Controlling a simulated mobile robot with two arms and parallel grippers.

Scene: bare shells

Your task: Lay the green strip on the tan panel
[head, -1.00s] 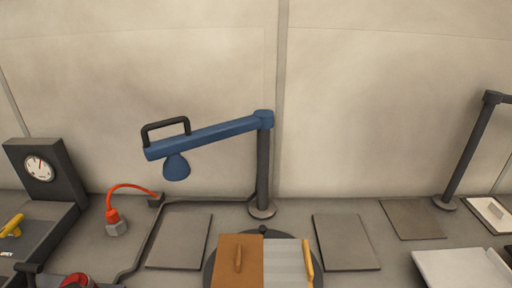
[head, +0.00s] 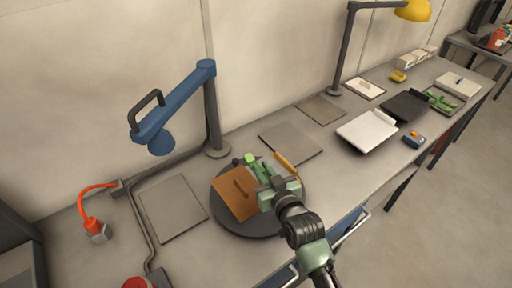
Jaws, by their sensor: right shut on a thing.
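The tan panel (head: 232,204), an orange-brown board with a raised handle, lies on a dark round plate (head: 241,228) on the bench. My right gripper (head: 265,178) reaches in from the lower right, over the right side of the plate. It is shut on the green strip (head: 251,160), whose bright green end shows beyond the fingers. The gripper hides much of the strip and the area beside the panel. I cannot tell whether the strip touches anything below. My left gripper is not in view.
A blue lamp arm (head: 176,106) with a black handle stands behind the plate. Flat grey mats (head: 172,208) lie on both sides. A yellow-orange bar (head: 286,164) is right of the gripper. Further right are a white tray (head: 366,132) and a dark tray with green pieces (head: 440,101).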

